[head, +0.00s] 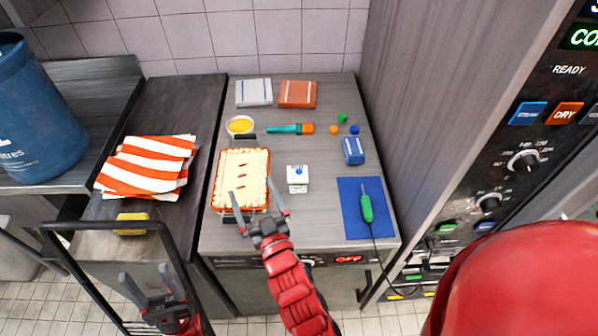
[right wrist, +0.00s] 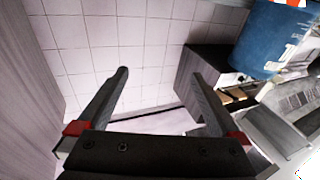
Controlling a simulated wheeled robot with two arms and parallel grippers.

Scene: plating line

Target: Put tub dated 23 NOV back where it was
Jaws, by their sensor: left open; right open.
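A small white tub (head: 297,186) with a blue spot on top stands on the grey counter, right of the pie dish, in the head view. Its printing is too small to read, so I cannot tell whether it carries 23 NOV. My right gripper (head: 250,188) is open and empty, its fingers showing over the near part of the pie, left of the tub and apart from it. It also shows open in the right wrist view (right wrist: 160,100), with nothing between its fingers. My left gripper (head: 143,271) is open and empty, low at the left, in front of the counter.
A pie in a red dish (head: 216,196), a yellow bowl (head: 240,125), two folded cloths and small coloured items share the counter (head: 310,228). A green corded tool lies on a blue mat (head: 351,223). Striped cloths (head: 140,178) and a blue bin (head: 35,110) are left.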

